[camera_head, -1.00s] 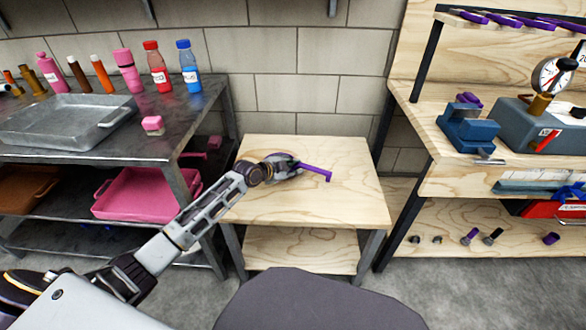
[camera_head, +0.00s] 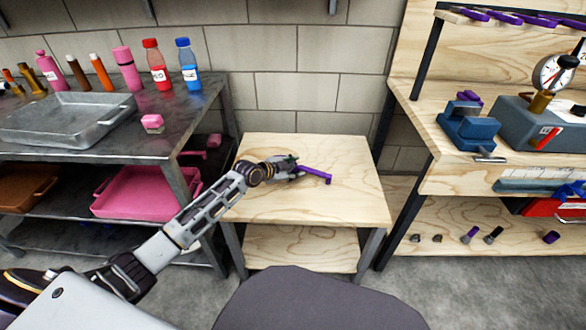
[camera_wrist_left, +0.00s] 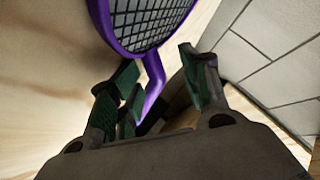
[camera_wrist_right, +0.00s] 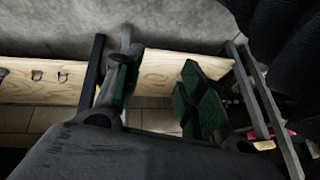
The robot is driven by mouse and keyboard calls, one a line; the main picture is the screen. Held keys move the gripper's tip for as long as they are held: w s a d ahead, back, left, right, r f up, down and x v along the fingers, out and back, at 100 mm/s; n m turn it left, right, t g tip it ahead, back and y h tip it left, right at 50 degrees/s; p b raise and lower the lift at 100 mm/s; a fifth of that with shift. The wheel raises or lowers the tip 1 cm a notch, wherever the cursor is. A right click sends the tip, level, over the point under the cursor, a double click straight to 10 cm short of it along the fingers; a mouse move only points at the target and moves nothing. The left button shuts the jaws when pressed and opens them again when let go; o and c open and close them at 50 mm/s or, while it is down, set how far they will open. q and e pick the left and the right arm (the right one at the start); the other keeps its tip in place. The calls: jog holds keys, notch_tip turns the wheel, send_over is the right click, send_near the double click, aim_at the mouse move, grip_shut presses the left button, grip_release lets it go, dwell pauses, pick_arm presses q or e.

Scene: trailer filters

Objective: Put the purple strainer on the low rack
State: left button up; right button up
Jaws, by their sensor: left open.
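The purple strainer has a purple rim, grey mesh and a purple handle in the left wrist view (camera_wrist_left: 145,20). In the head view only a thin purple part of it (camera_head: 315,173) shows, over the small two-level wooden table (camera_head: 300,215). My left gripper (camera_head: 290,167) is over the tabletop, beside the strainer. Its fingers (camera_wrist_left: 160,90) stand apart, with the strainer's handle between them. I cannot tell whether they touch it. My right gripper (camera_wrist_right: 160,85) is open and empty in the right wrist view, and is outside the head view. I cannot tell which shelf is the low rack.
A metal shelf unit at left holds a metal tray (camera_head: 65,120), bottles and a pink tray (camera_head: 148,192). A wooden workbench at right holds a blue vise (camera_head: 468,128) and a dial gauge (camera_head: 553,75). Much of the small tabletop is bare. A block wall stands behind.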

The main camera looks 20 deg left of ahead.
jog(key=shift+r, duration=0.2)
pick_arm(q)
jog(key=shift+r+p, duration=0.3)
jog(key=shift+r, duration=0.3)
jog(key=p+v, duration=0.1)
jog(key=v, duration=0.3)
jog(key=shift+s+a, duration=0.1)
jog(key=shift+a, duration=0.1)
jog(key=p+v, duration=0.1)
jog(key=v, duration=0.3)
jog(key=shift+r+p, duration=0.1)
jog(key=shift+p, duration=0.2)
jog(key=p+v, duration=0.1)
jog(key=v, duration=0.2)
jog(key=shift+s+r, duration=0.15)
jog(key=shift+s, duration=0.1)
pick_arm(e)
notch_tip(320, 180, up, 9)
jog(key=d+g+h, duration=0.1)
jog(key=d, duration=0.1)
jog(key=shift+s+d, duration=0.35)
jog(key=shift+s, duration=0.1)
jog(key=shift+w+r, duration=0.1)
